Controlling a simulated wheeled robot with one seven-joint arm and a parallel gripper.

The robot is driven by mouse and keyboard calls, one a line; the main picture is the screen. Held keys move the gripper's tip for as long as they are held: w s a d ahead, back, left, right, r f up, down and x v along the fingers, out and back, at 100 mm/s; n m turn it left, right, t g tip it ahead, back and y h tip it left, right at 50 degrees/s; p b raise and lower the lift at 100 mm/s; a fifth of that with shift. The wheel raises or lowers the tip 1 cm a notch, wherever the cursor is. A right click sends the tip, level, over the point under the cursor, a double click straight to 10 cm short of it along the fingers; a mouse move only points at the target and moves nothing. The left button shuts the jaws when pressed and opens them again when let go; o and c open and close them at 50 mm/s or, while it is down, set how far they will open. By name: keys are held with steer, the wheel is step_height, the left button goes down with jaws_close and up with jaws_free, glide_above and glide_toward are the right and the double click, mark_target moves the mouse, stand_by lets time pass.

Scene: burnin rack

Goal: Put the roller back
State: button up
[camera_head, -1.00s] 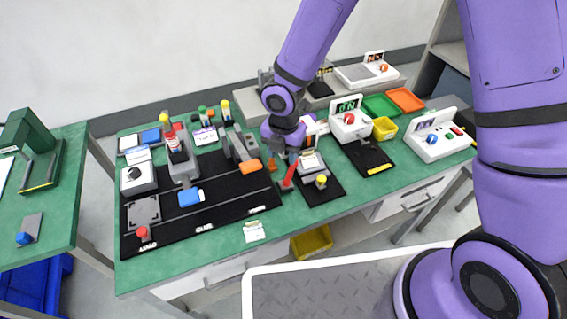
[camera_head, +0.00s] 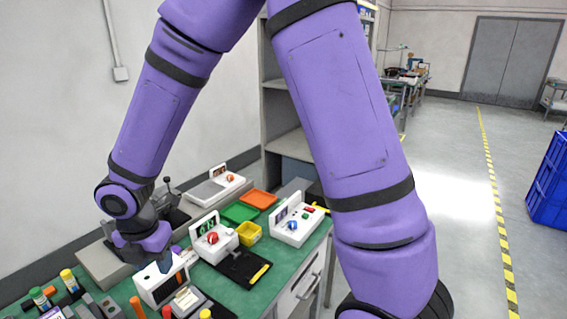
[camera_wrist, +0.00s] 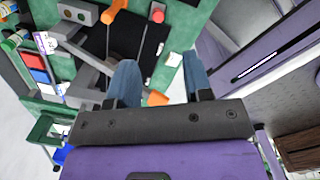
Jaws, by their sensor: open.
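My gripper (camera_head: 165,264) is low over the bench, close to a white box (camera_head: 158,287) with a dark front. In the wrist view its two blue-grey fingers (camera_wrist: 161,68) stand apart, with nothing clearly held between them. An orange piece (camera_wrist: 157,99) shows in the gap, below the fingertips. A longer orange handle (camera_wrist: 116,10) lies at the top over a black surface. In the head view an orange handle (camera_head: 138,308) and a red handle (camera_head: 166,312) stand at the lower edge. I cannot tell for sure which piece is the roller.
Close by are a white unit with a red knob (camera_head: 213,240), a yellow bin (camera_head: 249,233), a green tray (camera_head: 239,212), an orange tray (camera_head: 258,199) and another white unit (camera_head: 297,222). Bottles (camera_head: 40,298) stand at left. The bench's left part is out of the head view.

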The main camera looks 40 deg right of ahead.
steer(key=s+d+r+m+t+h, duration=0.1)
steer(key=s+d+r+m, duration=0.1)
steer(key=d+r+m, duration=0.5)
steer(key=s+d+r+m+t, duration=0.1)
steer(key=s+d+r+m, duration=0.2)
steer(key=d+r+m, duration=0.35)
steer(key=s+d+r+m+t, duration=0.1)
steer(key=s+d+r+m, duration=0.2)
steer(key=s+r+m, duration=0.2)
steer(key=s+d+r+m+t+y, duration=0.1)
steer(key=s+d+r+m, duration=0.3)
steer(key=s+m, duration=0.4)
steer(key=shift+s+d+r+t, duration=0.2)
steer(key=shift+s+r+t, duration=0.1)
steer(key=shift+s+r, duration=0.3)
steer(key=shift+o, duration=0.5)
steer(key=shift+w+m, duration=0.1)
steer(key=shift+m, duration=0.15)
